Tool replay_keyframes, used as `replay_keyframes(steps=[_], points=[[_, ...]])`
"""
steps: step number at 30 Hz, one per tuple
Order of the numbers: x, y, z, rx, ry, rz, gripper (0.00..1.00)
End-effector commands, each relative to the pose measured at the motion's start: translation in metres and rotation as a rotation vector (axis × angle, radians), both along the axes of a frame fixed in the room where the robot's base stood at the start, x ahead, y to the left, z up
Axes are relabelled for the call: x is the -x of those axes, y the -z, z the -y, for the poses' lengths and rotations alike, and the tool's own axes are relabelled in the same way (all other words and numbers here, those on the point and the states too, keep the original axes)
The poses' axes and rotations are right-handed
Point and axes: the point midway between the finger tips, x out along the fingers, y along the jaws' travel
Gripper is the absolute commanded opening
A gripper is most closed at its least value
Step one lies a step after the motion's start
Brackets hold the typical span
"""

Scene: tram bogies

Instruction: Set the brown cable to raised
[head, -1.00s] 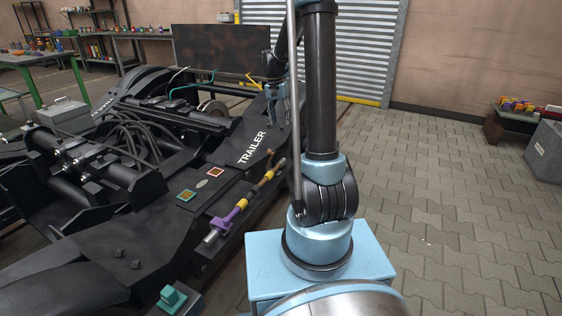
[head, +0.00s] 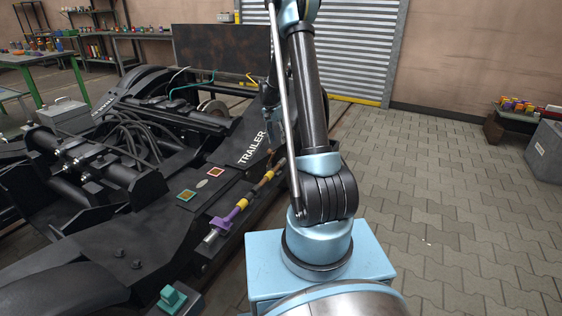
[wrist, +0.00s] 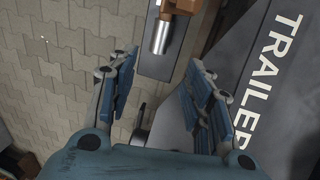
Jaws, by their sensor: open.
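No separate brown cable can be told for certain. A brown fitting with a bare metal cylinder end (wrist: 162,37) shows at the top of the wrist view. It seems to belong to the row of purple, yellow and brown parts (head: 267,178) along the bogie's right edge in the head view. My gripper (wrist: 162,65) is open and empty, its blue fingers apart, with the metal end just beyond and between the fingertips in that picture. Whether they touch cannot be told. In the head view my gripper (head: 271,118) is partly hidden behind my arm, near the word TRAILER.
The black bogie (head: 75,265) fills the left. Yellow (head: 252,79) and teal (head: 193,82) cables lie at its far end. A teal block (head: 171,297) sits at the front. Paved floor (head: 450,220) on the right is clear; a grey box (head: 546,150) stands at the far right.

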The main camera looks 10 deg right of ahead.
Motion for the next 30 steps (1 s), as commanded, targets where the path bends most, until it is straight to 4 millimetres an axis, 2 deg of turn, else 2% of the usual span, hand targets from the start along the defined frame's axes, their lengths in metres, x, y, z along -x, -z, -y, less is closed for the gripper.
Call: replay_keyframes(steps=[3, 16, 22, 30], points=[[0.002, 0.022, 0.004, 0.000, 0.001, 0.000, 0.46], [0.011, 0.093, 0.016, 0.000, 0.000, 0.000, 0.46], [0.013, 0.111, 0.018, 0.000, 0.000, 0.000, 0.46], [0.014, 0.117, 0.019, 0.000, 0.000, 0.000, 0.46]])
